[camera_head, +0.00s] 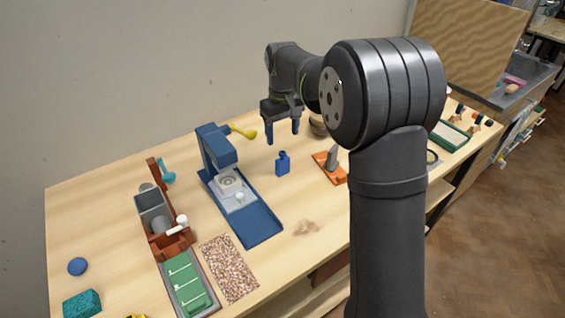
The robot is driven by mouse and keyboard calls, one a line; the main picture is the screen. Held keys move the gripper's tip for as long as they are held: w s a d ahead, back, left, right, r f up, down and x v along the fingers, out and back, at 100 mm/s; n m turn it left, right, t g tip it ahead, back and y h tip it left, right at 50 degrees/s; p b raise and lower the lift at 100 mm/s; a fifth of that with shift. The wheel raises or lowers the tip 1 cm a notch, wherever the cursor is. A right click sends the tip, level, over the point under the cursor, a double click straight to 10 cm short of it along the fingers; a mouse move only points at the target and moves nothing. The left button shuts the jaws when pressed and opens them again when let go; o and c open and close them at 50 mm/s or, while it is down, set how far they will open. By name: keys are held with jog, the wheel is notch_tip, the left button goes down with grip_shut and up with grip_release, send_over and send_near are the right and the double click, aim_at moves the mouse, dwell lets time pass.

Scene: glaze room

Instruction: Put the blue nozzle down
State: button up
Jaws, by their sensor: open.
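The blue nozzle (282,164), a small dark-blue piece with a block-like body and a narrower top, stands upright on the wooden table near its middle. My gripper (282,138) points down with its two blue fingers apart. Nothing shows between the fingers. In the picture the fingertips appear a little above the nozzle's top, with a gap between; how far behind or in front they are is hard to tell from this one view.
A blue press-like stand (258,226) is left of the nozzle, with a yellow-handled piece (243,132) behind. An orange plate (326,174) with a grey cone lies to the right. A brown rack (172,243), a green-filled tray (187,284) and a speckled mat (229,268) occupy the left front.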

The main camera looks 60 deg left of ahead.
notch_tip(320, 180, up, 10)
send_over(284, 164)
jog(key=a, duration=0.1)
jog(key=s+d+r+m+g+y, duration=0.1)
jog(key=s+d+m+g+y, duration=0.3)
jog(key=m, duration=0.6)
jog(key=d+r+m+g+y, duration=0.1)
jog(key=d+m+y, duration=0.1)
jog(key=m+y, duration=0.5)
jog(key=w+d+f+m+t+y, duration=0.1)
jog(key=w+d+m+t, duration=0.2)
jog(key=m, duration=0.7)
jog(key=w+d+f+m+t+y, duration=0.1)
jog(key=d+m+t, duration=0.1)
jog(key=d+m, duration=0.5)
notch_tip(284, 164, down, 17)
jog(key=a+m, duration=0.2)
jog(key=x, duration=0.7)
jog(key=r+x, duration=0.1)
jog(key=x, duration=0.3)
jog(key=shift+s+a+f, duration=0.1)
jog(key=shift+a+f, duration=0.1)
jog(key=shift+a, duration=0.35)
jog(key=shift+x, duration=2.7)
jog(key=shift+w, duration=0.2)
jog(key=c, duration=1.2)
jog(key=shift+o, duration=0.2)
